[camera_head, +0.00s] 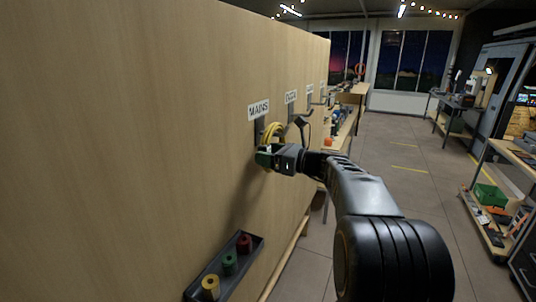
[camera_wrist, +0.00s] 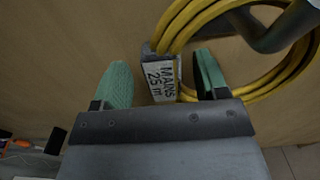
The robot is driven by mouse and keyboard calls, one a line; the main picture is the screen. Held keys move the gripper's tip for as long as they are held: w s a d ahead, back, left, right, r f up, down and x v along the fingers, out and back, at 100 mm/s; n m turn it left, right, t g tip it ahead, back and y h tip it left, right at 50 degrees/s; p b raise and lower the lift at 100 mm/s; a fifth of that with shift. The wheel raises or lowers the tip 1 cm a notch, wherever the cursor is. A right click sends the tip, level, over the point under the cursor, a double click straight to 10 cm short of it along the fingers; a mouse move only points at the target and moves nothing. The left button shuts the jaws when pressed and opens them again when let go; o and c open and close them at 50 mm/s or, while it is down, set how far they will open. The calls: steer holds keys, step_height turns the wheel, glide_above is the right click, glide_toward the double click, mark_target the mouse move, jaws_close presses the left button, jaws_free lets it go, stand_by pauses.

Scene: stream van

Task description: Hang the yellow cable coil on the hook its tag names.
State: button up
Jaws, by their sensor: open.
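The yellow cable coil (camera_head: 273,129) is at the wall panel just below the MAINS sign (camera_head: 259,109). In the wrist view the coil (camera_wrist: 262,92) carries a white tag (camera_wrist: 162,79) reading "MAINS 25 m". A dark grey curved hook (camera_wrist: 272,32) passes through the coil's loop there. Whether the coil's weight rests on the hook I cannot tell. My gripper (camera_head: 264,157) is at the coil's lower side. Its green fingers (camera_wrist: 162,64) are open, one each side of the tag. The hook's plate (camera_head: 258,132) is partly hidden by the coil.
More hooks run along the panel, with a DATA sign (camera_head: 290,96) and further signs beyond. A dark tray (camera_head: 217,275) with several coloured spools is fixed low on the panel. Open floor (camera_head: 385,150) lies to the right, before shelves with a green bin (camera_head: 490,195).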

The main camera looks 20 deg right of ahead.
steer(key=p+v, duration=0.1)
steer(key=v, duration=2)
steer(key=shift+d, duration=0.25)
steer(key=shift+s, duration=0.15)
